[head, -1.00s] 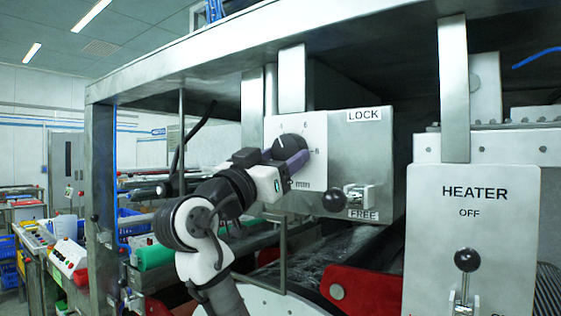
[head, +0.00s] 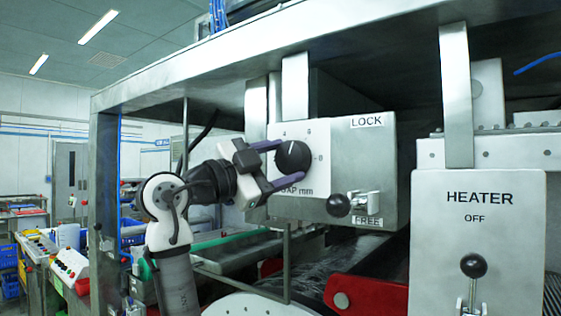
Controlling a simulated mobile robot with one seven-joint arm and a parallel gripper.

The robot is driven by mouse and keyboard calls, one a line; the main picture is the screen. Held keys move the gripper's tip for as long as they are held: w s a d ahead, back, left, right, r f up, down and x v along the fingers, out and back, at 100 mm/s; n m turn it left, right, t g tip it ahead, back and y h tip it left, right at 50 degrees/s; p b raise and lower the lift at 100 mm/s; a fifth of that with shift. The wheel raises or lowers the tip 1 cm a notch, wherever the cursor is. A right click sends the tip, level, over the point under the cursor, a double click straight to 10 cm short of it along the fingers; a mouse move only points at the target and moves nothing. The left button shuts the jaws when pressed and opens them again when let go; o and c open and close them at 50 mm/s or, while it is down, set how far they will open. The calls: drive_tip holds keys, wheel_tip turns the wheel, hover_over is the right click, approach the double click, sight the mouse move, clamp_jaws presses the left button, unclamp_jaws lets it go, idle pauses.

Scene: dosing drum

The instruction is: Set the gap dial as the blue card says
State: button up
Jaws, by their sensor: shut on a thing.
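The black gap dial (head: 294,157) is on a white scale plate (head: 319,133) marked "GAP mm", on the front of a grey metal box. A small light mark shows near the dial's top; its exact setting is too small to read. My gripper (head: 280,164) comes from the left, with one purple finger at the dial's upper side and the other at its lower side. It is shut on the dial. Much of the scale's left side is hidden by my gripper. I cannot make out a blue card in this view.
Right of the dial is a black-knobbed lever (head: 339,205) between LOCK and FREE labels, with its knob near FREE. Farther right is a HEATER panel (head: 478,235) with its own black-knobbed lever (head: 473,266). A metal frame post (head: 104,200) stands left of my arm.

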drive_tip(key=shift+r+m+g, duration=0.1)
drive_tip(key=shift+m+g, duration=0.2)
drive_tip(key=shift+m, duration=0.6)
drive_tip(key=o, duration=1)
drive_tip(key=shift+c, duration=0.2)
drive_tip(key=b+v, duration=0.4)
drive_tip(key=v, duration=0.9)
drive_tip(key=shift+s+a, duration=0.25)
drive_tip(key=shift+a, duration=0.1)
